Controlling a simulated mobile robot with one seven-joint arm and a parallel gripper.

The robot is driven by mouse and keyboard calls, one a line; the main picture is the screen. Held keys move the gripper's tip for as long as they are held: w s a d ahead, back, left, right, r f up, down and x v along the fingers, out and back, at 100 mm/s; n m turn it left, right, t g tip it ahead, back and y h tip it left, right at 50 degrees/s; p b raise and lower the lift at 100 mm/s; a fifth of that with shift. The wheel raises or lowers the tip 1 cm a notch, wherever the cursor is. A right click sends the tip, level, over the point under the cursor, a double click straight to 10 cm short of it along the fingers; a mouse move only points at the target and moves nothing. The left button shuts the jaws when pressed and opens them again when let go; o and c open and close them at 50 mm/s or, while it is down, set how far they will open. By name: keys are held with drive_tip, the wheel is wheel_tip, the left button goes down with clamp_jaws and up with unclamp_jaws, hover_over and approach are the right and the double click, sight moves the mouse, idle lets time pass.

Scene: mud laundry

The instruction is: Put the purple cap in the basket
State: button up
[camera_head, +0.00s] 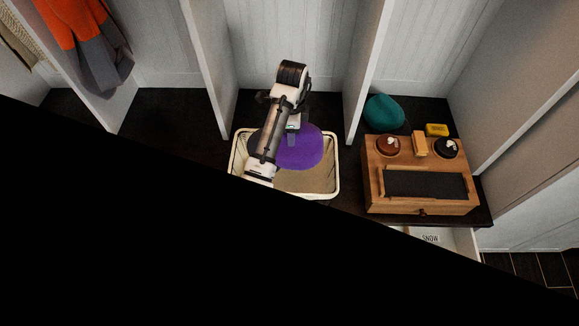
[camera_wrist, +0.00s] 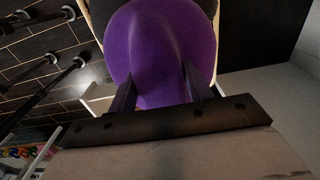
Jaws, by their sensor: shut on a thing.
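The purple cap (camera_head: 299,148) is over the basket in the head view, partly hidden behind my arm. It fills the upper middle of the wrist view (camera_wrist: 158,45). My gripper (camera_head: 292,138) is shut on the cap, with a dark finger at each side of it in the wrist view (camera_wrist: 160,88). The basket (camera_head: 337,180) is cream-rimmed with a tan inside and stands on the dark bench. I cannot tell whether the cap touches the basket's floor.
A teal cap (camera_head: 384,112) lies on the bench to the right. Beside it are a wooden box (camera_head: 420,205) with several items on top and a yellow block (camera_head: 437,130). White dividers (camera_head: 208,65) rise behind the basket. An orange and grey coat (camera_head: 80,45) hangs at left.

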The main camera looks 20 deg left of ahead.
drive_tip(key=shift+s+d+f, duration=0.1)
drive_tip(key=shift+d+f, duration=0.05)
drive_tip(key=shift+f, duration=0.45)
drive_tip(key=shift+d+f, duration=0.1)
drive_tip(key=shift+f, duration=0.5)
drive_tip(key=shift+f+b, duration=0.45)
drive_tip(key=shift+s+a+f+b, duration=0.1)
drive_tip(key=shift+f+b, duration=1.25)
drive_tip(key=shift+f, duration=2.65)
drive_tip(key=shift+a+f+b, duration=0.1)
drive_tip(key=shift+f+b, duration=1.25)
drive_tip(key=shift+f, duration=2.6)
drive_tip(key=shift+f, duration=0.15)
drive_tip(key=o, duration=1.3)
drive_tip(key=shift+c, duration=0.2)
